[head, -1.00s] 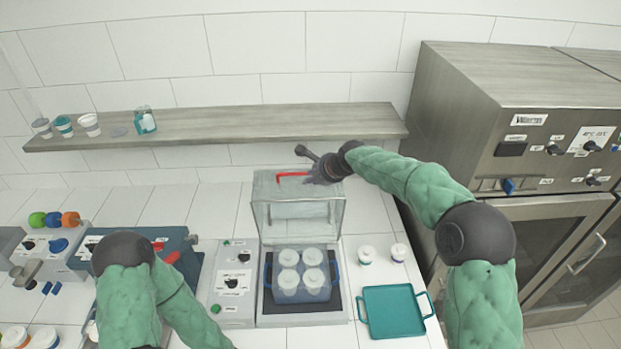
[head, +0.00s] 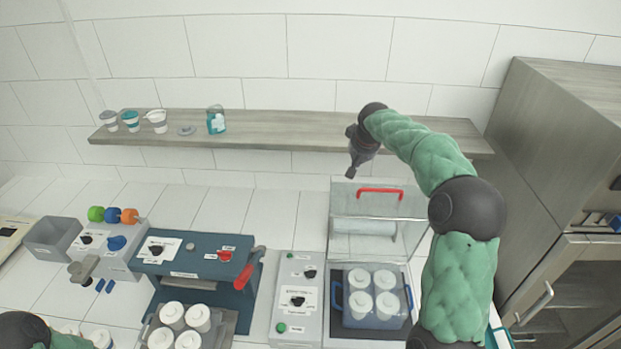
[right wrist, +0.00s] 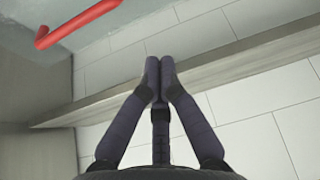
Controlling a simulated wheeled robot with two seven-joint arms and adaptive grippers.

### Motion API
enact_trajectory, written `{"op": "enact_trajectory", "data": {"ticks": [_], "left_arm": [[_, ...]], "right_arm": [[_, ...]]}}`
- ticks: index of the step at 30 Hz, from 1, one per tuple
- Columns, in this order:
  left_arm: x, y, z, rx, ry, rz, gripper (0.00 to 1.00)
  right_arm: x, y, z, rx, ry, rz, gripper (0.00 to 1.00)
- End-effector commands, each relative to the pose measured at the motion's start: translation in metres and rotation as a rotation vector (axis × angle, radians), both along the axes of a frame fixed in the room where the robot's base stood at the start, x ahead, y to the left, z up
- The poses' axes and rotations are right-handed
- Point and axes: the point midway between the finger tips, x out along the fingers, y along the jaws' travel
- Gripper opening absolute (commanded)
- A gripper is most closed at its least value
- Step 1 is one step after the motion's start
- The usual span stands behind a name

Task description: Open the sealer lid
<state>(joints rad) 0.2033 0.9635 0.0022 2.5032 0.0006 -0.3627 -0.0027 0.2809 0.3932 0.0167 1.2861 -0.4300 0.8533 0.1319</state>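The clear lid (head: 378,226) of the sealer box stands raised, roughly upright, at the back of the box. Its red handle (head: 380,190) is at the top edge. The handle also shows at upper left in the right wrist view (right wrist: 80,22). Below the lid, a blue tray (head: 340,300) with several white-lidded cups (head: 384,280) sits in the open box. My right gripper (head: 352,172) is above and left of the handle, apart from it. Its fingertips are together and empty in the right wrist view (right wrist: 159,66). My left gripper is out of view.
A wooden shelf (head: 280,128) runs behind the lid, close to my right gripper. A control box (head: 296,310) stands left of the sealer. A blue press (head: 190,258) with a red lever is farther left. A steel cabinet (head: 560,140) is at the right.

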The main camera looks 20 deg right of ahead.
Motion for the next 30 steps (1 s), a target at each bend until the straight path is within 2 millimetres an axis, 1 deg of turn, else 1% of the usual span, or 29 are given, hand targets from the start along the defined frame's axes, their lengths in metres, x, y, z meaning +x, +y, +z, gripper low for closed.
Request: {"op": "enact_trajectory", "data": {"ticks": [1, 5, 8, 15, 23, 24, 30], "left_arm": [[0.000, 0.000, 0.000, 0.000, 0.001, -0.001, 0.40], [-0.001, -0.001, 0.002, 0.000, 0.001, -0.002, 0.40], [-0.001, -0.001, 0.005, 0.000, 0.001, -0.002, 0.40], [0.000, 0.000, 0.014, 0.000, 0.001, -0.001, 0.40], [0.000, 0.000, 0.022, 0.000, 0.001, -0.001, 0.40], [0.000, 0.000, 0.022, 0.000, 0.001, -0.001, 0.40], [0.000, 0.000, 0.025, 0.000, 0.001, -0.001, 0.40]], "right_arm": [[-0.002, -0.005, 0.000, -0.010, 0.006, 0.004, 0.00], [0.001, -0.008, -0.008, -0.015, 0.010, 0.011, 0.00], [0.007, -0.009, -0.020, -0.014, 0.011, 0.011, 0.00], [0.027, -0.016, -0.056, -0.013, 0.009, 0.010, 0.00], [0.043, -0.023, -0.088, -0.012, 0.008, 0.008, 0.00], [0.040, -0.022, -0.086, -0.013, 0.005, 0.008, 0.00], [0.023, -0.016, -0.089, -0.012, 0.006, 0.010, 0.00]]}}
